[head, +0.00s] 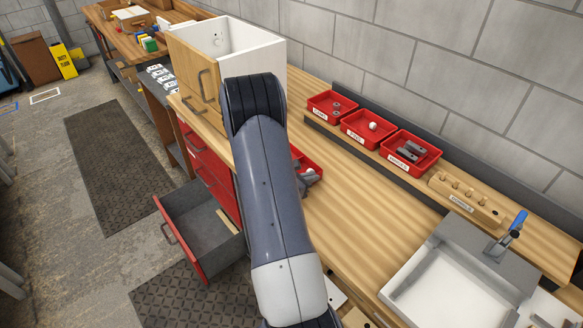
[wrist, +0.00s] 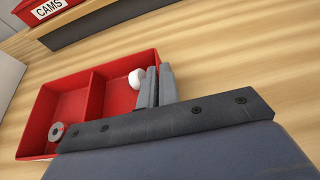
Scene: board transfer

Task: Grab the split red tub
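The split red tub (wrist: 70,102) lies on the wooden bench and has two compartments. A grey ring (wrist: 56,131) is in its left compartment and a white ball (wrist: 136,78) in its right one, in the wrist view. My gripper (wrist: 157,88) is at the tub's right end wall, one finger inside and one outside. The fingers are close together, with the wall between them. In the head view my arm hides most of the tub (head: 312,163), and my gripper (head: 309,181) shows just beside the arm.
Three labelled red bins (head: 368,128) stand on a raised shelf at the back. A wooden peg block (head: 464,198) and a grey sink-like tray (head: 462,270) are to the right. A white-and-wood cabinet (head: 262,52) stands left. A drawer (head: 203,225) hangs open below.

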